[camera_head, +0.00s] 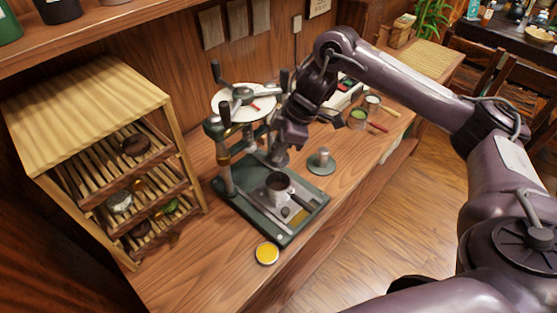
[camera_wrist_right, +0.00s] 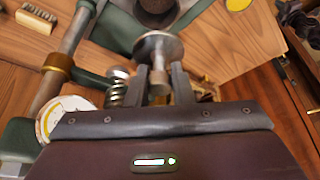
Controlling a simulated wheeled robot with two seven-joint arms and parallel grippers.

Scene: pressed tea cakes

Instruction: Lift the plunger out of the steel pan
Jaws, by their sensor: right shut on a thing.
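The steel pan (camera_head: 279,184) is a small dark round cup with a handle, standing on the green base of a press. In the right wrist view the pan (camera_wrist_right: 155,10) is at the top edge. The plunger (camera_wrist_right: 160,48) is a shiny steel disc with a short stem. My right gripper (camera_wrist_right: 161,85) is shut on the stem. In the head view my right gripper (camera_head: 287,146) is low over the press base, behind the pan, with the plunger (camera_head: 281,158) just below it, apart from the pan. My left gripper is not in view.
The press's green base (camera_head: 258,222) has a post and levers close left of my right gripper. A round green stand (camera_head: 321,168) with a metal piece is to the right. A yellow tin (camera_head: 266,253) lies in front. A wooden rack (camera_head: 110,165) stands left. Front-right counter is clear.

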